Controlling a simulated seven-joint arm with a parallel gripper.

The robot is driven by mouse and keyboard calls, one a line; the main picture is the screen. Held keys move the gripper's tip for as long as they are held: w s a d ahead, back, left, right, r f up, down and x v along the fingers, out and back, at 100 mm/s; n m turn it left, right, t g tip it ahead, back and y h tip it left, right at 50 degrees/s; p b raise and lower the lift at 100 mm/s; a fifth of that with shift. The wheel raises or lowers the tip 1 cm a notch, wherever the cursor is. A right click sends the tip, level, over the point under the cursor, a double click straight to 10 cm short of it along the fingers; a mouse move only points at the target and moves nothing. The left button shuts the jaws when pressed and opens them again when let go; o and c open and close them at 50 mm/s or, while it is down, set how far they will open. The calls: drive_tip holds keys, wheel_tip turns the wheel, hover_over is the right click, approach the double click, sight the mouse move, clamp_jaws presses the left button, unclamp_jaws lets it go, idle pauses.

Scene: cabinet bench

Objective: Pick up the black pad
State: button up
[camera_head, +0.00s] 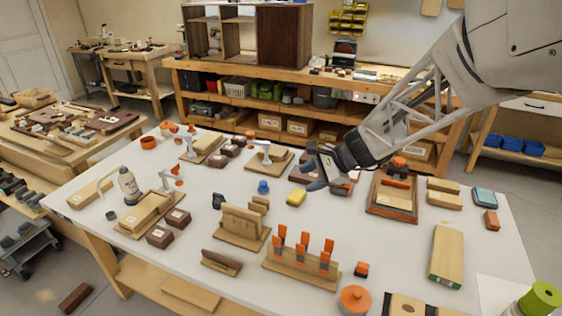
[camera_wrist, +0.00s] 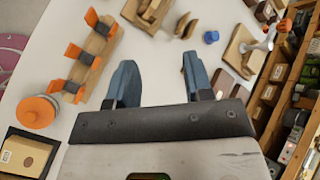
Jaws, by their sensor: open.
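My gripper (camera_head: 324,176) hangs above the white table, near its middle in the head view. In the wrist view its two blue-grey fingers (camera_wrist: 158,66) are apart with nothing between them. A black flat piece (camera_wrist: 12,140) lies at the lower left of the wrist view, with a wooden block on it. It also shows at the front edge in the head view (camera_head: 391,301), cut off by the picture's edge. I cannot tell whether this is the black pad. Dark flat pieces (camera_head: 304,172) lie by my gripper in the head view, partly hidden by it.
A wooden tray (camera_head: 391,212) lies to the right. Bare white table shows between them.

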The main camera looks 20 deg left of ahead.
drive_tip(key=w+a+f+m+y, duration=0.1)
drive_tip(key=w+a+f+m, duration=0.15)
drive_tip(key=a+f, duration=0.4)
drive_tip(key=w+a+f+m+y, duration=0.1)
drive_tip(key=w+a+f+m, duration=0.15)
drive_tip(key=a, duration=0.75)
drive_tip(key=m+y, duration=0.2)
drive_tip(key=m, duration=0.2)
approach(219, 194)
drive_tip(key=x, duration=0.3)
drive_tip(key=shift+s+d+f, duration=0.1)
drive_tip(key=shift+d+f, duration=0.1)
drive_tip(key=shift+f, duration=0.05)
drive_tip(key=shift+x, duration=1.3)
drive_tip(key=shift+r+x, duration=0.1)
drive_tip(key=shift+x, duration=1.2)
drive_tip(key=shift+r+x, duration=0.15)
drive_tip(key=shift+x, duration=1.1)
drive_tip(key=shift+a, duration=0.15)
drive_tip(key=shift+c, duration=0.2)
